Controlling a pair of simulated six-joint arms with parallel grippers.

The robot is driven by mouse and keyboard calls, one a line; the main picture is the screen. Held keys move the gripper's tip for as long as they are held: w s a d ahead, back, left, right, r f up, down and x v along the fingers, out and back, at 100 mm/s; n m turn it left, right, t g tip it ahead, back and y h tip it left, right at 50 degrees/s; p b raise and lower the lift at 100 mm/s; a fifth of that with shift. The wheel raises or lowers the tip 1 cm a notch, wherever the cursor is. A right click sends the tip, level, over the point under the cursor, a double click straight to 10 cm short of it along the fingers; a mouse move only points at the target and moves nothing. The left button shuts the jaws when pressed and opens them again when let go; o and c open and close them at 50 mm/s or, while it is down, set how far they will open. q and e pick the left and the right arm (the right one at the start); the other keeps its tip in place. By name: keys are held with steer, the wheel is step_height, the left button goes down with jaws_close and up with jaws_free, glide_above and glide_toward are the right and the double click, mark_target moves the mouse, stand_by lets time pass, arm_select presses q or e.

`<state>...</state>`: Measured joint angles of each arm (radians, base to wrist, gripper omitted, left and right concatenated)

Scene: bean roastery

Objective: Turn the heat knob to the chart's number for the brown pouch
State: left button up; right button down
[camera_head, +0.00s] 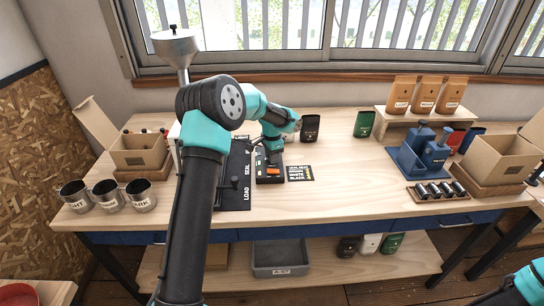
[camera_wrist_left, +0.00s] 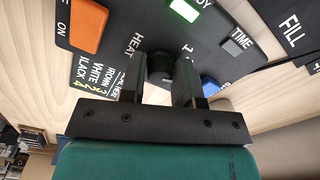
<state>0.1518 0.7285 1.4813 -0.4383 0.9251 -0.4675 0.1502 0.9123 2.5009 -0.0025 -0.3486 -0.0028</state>
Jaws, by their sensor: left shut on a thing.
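My left gripper (camera_head: 272,155) reaches down onto the dark control panel (camera_head: 262,180) on the table. In the left wrist view its two fingers (camera_wrist_left: 160,85) are shut on the black heat knob (camera_wrist_left: 160,66), beside the word HEAT. The knob's pointer and setting cannot be made out. The seal heat chart (camera_head: 300,173) lies just right of the panel; it also shows in the left wrist view (camera_wrist_left: 98,75), with lines for brown, white and black, its numbers small. Several brown pouches, one in the middle (camera_head: 424,96), stand on the raised shelf. My right gripper is out of view.
A dark pouch (camera_head: 310,128) and a green pouch (camera_head: 364,124) stand behind the chart. An orange switch (camera_wrist_left: 82,25), a lit green light (camera_wrist_left: 184,10) and a blue button (camera_wrist_left: 209,85) lie near the knob. Metal cups (camera_head: 106,195) stand at the left; the front centre-right table is clear.

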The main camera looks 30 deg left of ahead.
arm_select(q)
steer(key=shift+m, duration=1.4)
steer(key=o, duration=0.9)
steer(key=shift+r, duration=0.1)
step_height(320, 180, up, 17)
steer(key=shift+r, duration=0.15)
